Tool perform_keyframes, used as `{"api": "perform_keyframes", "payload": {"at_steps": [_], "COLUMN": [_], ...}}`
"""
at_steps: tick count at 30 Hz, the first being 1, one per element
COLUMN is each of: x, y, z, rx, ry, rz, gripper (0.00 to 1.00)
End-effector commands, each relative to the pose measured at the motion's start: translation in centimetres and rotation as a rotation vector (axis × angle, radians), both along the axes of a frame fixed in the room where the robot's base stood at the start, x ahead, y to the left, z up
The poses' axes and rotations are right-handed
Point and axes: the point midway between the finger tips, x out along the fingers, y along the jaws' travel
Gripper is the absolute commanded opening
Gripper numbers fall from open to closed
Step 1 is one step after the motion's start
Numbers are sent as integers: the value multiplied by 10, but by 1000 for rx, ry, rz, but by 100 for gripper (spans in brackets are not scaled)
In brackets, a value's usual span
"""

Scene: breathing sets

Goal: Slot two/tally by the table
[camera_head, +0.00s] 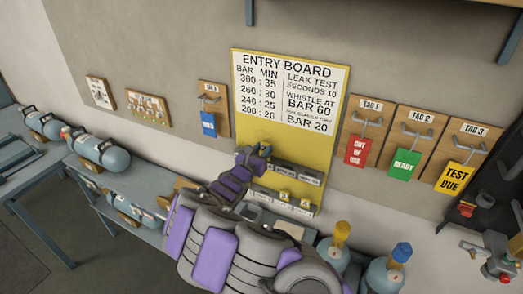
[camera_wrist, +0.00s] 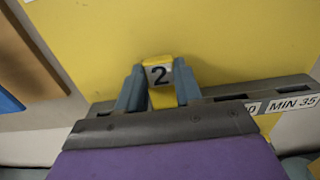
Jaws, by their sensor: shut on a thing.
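My gripper (camera_wrist: 159,90) is shut on a yellow tally (camera_wrist: 159,72) marked with a black 2 on white. The tally is upright between the two blue-grey fingers, in front of the yellow entry board (camera_wrist: 85,50). A dark slotted rail (camera_wrist: 225,101) with a "MIN 35" label runs just below and to the right; I cannot tell whether the tally touches it. In the head view my gripper (camera_head: 262,151) is at the left end of the board's upper rail (camera_head: 298,172). Small yellow tallies (camera_head: 285,195) sit at the lower rail, partly hidden by my arm.
The entry board (camera_head: 345,90) carries printed bar and minute figures. Red (camera_head: 358,151), green (camera_head: 404,164) and yellow (camera_head: 454,177) tags hang to its right, a blue tag (camera_head: 208,123) to its left. Cylinders with yellow (camera_head: 333,252) and blue (camera_head: 385,273) tops stand below. Breathing sets (camera_head: 102,150) lie left.

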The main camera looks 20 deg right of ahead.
Motion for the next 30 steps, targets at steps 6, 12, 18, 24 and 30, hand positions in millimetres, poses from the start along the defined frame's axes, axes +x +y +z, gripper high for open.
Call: {"api": "perform_keyframes", "payload": {"at_steps": [6,12,18,24,30], "x": [0,0,0,0,0], "y": [0,0,0,0,0], "z": [-6,-10,-15,-19,-24], "rx": [0,0,0,0,0], "ry": [0,0,0,0,0], "rz": [0,-1,-1,0,0], "gripper": [2,2,2,2,2]}}
